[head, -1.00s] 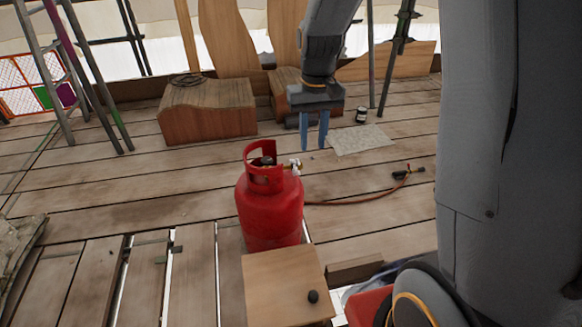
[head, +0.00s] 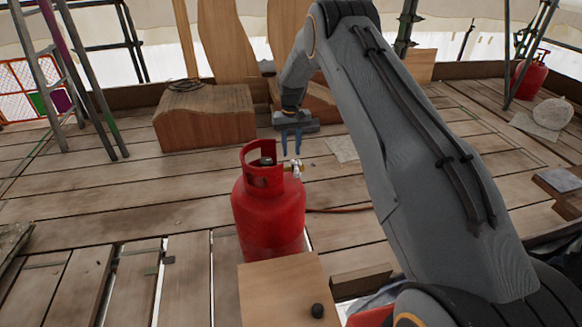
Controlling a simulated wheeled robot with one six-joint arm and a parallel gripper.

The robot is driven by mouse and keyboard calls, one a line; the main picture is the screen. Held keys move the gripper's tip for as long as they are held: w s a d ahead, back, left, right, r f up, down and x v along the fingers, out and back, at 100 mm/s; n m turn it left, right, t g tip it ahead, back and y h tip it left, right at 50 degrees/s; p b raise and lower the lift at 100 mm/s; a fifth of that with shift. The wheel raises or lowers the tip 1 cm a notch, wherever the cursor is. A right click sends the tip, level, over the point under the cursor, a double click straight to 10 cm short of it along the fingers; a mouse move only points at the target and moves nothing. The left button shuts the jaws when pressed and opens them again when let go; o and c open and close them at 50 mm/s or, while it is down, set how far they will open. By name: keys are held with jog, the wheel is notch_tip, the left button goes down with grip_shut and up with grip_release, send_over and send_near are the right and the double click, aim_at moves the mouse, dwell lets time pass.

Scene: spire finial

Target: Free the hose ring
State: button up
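A red gas cylinder (head: 268,212) stands upright on the plank deck in the middle of the head view. I cannot make out a separate hose ring. My gripper (head: 291,149) points down above and beyond the valve, its two blue fingers apart with nothing seen between them. It looks close to the collar in the picture, but I cannot tell the depth.
A wooden box with a black knob (head: 280,285) is in front of the cylinder. Wooden blocks (head: 205,122) stand behind, with a scaffold frame (head: 75,80) at left. Another red cylinder (head: 530,78) and a pale stone (head: 553,113) are far right. Gaps show between front-left planks.

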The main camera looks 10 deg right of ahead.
notch_tip(320, 180, down, 8)
jog(key=shift+r, duration=0.15)
dwell(0.3)
grip_shut()
